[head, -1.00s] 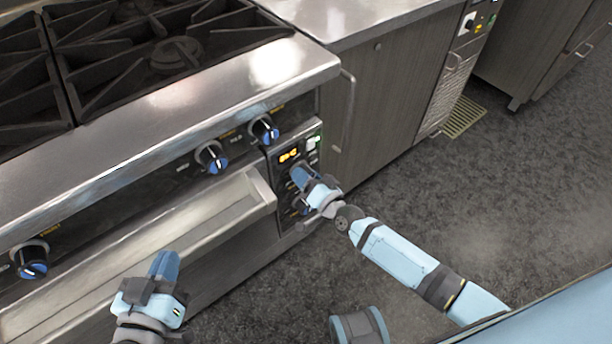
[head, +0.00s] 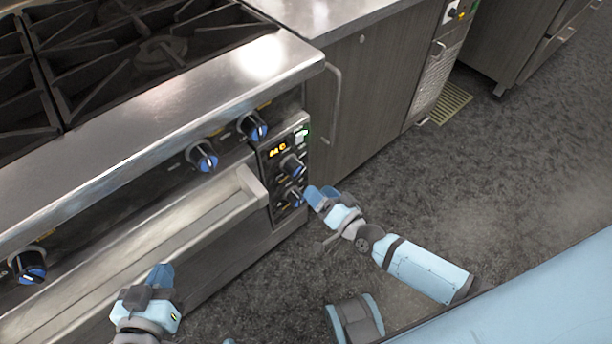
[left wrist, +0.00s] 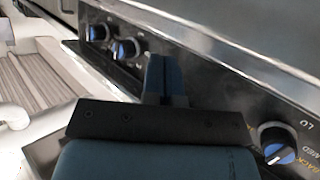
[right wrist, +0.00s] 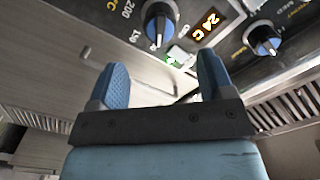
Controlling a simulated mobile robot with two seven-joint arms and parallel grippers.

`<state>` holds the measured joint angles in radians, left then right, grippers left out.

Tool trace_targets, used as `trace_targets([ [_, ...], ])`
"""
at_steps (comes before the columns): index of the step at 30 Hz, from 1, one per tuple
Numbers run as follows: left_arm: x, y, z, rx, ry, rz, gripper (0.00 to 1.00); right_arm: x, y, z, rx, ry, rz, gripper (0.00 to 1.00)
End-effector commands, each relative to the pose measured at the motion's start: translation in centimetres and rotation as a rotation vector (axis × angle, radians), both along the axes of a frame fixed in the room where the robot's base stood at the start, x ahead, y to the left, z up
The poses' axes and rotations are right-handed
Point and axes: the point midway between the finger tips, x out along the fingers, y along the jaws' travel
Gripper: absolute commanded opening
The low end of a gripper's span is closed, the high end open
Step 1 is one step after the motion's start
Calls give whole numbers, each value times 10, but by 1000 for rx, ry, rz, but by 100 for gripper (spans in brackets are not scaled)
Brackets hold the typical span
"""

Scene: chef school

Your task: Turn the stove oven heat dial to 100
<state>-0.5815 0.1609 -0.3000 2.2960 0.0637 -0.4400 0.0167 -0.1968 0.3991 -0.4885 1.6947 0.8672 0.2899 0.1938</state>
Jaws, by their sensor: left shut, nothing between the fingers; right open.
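The oven control panel (head: 267,170) is on the stove front, with an orange display and two blue-faced dials. The upper dial (head: 293,166), just below the display, looks like the heat dial. In the right wrist view this dial (right wrist: 159,22) has a white pointer line and numbers such as 200 beside it. The display (right wrist: 207,26) reads 24 C. My right gripper (head: 322,192) is open and empty, in front of the panel and to the right of its lower dial (head: 290,197), apart from the upper dial. My left gripper (head: 161,276) is shut and empty before the stove front.
Several burner knobs, including one (head: 203,157) left of the panel, line the stove front. A metal ledge (head: 150,243) juts out below them. A cabinet (head: 365,90) stands right of the stove. The floor to the right is clear.

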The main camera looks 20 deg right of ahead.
Motion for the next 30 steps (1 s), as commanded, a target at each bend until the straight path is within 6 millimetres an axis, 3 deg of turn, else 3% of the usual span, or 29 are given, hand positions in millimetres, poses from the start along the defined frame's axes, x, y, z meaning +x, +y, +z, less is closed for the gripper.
trace_targets([
  [3,-5,3,-9,14,39,6,0,-21,-7,0,-3,2,1,74],
  [9,-7,6,-14,22,67,18,0,-36,-13,0,0,1,1,74],
  [30,-5,4,-10,27,53,7,0,-38,-14,0,-1,0,0,74],
])
